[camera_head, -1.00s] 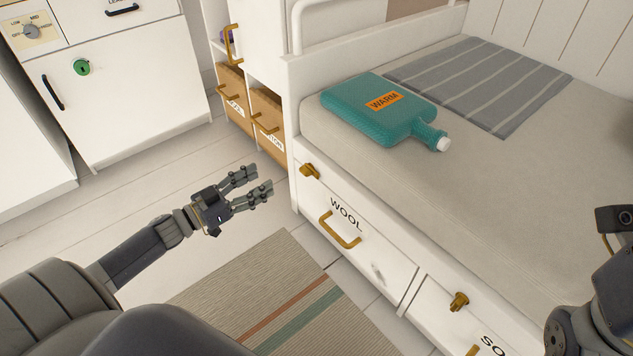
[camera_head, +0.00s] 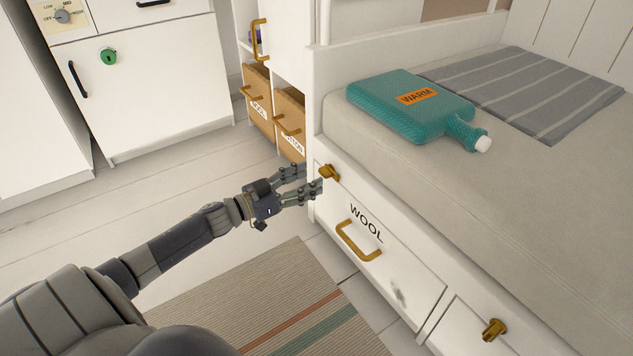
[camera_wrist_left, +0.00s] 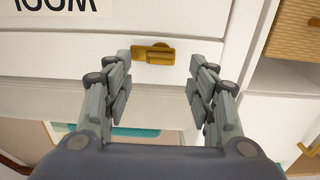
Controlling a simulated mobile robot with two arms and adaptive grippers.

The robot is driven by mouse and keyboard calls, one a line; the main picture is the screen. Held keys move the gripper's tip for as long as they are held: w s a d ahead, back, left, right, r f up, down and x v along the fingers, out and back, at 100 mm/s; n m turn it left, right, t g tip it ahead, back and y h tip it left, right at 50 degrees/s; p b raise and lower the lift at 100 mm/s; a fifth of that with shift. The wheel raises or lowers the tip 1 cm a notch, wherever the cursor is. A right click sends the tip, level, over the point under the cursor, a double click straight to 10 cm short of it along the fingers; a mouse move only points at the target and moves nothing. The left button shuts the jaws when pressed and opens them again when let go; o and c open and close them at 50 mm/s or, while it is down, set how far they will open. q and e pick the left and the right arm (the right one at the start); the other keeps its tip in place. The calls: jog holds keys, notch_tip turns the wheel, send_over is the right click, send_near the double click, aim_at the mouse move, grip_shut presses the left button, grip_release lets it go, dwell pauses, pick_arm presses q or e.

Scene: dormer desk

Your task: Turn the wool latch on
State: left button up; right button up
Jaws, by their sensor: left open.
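The wool latch (camera_head: 329,173) is a small brass turn-knob at the upper left corner of the white drawer marked WOOL (camera_head: 395,270). My left gripper (camera_head: 309,182) is open, with its fingertips just left of the latch in the head view. In the left wrist view the latch (camera_wrist_left: 153,53) lies between and just beyond the open fingertips (camera_wrist_left: 158,75), its bar lying sideways. I see no contact in the wrist view. My right gripper is not in view.
The drawer has a brass handle (camera_head: 358,241). A second brass latch (camera_head: 494,329) sits on the neighbouring drawer. A teal WARM bottle (camera_head: 412,107) lies on the bed above. Labelled wooden boxes (camera_head: 258,105) stand behind my gripper. A striped rug (camera_head: 262,292) covers the floor.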

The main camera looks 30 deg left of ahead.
aim_at(322, 173)
pick_arm(q)
jog(key=shift+b+x, duration=0.75)
jog(key=shift+x, duration=1.05)
jog(key=c, duration=1)
